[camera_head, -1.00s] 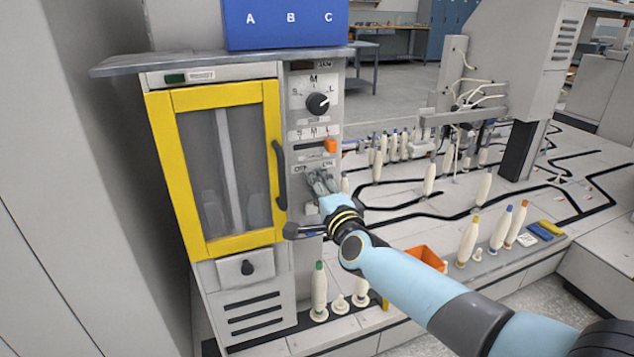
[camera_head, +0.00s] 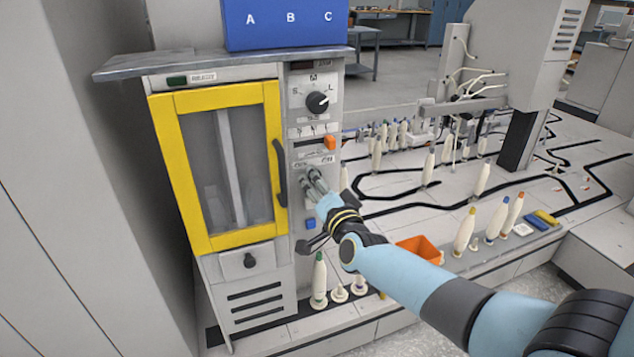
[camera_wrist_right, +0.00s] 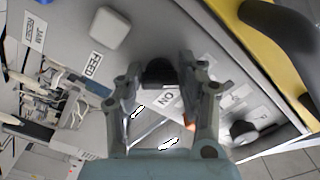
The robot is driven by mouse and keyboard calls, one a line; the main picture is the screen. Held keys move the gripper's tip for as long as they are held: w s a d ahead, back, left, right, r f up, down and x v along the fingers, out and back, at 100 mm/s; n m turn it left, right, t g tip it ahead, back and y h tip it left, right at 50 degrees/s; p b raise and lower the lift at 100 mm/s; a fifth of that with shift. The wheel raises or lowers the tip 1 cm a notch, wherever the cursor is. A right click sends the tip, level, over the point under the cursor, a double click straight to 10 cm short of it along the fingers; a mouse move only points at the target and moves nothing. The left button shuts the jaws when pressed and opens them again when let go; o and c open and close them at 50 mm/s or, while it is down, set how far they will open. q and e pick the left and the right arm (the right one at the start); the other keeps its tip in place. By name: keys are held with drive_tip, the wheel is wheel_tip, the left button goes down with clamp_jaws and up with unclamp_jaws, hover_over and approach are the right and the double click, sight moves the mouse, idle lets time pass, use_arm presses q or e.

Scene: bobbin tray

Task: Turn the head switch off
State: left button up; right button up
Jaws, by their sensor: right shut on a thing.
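The head switch is a dark knob (camera_wrist_right: 158,72) on the grey control panel. In the right wrist view it sits between my fingers beside a label reading ON. In the head view my fingers cover it, below the small labels on the panel (camera_head: 299,211). My right gripper (camera_head: 311,181) reaches the panel from the lower right. It is shut on the switch knob, and its fingers flank the knob in the right wrist view (camera_wrist_right: 160,88). My left gripper is in neither view.
Above my right gripper are an orange slider (camera_head: 330,142) and a black selector dial (camera_head: 317,102). A blue button (camera_head: 311,223) is just below. The yellow-framed door (camera_head: 166,150) with its dark handle (camera_head: 280,172) is left. Bobbins and an orange bin (camera_head: 419,247) stand right.

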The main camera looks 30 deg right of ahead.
drive_tip(key=shift+f, duration=0.15)
drive_tip(key=o, duration=1.2)
drive_tip(key=shift+c, duration=0.2)
drive_tip(key=v, duration=1.2)
drive_tip(key=shift+s, duration=0.1)
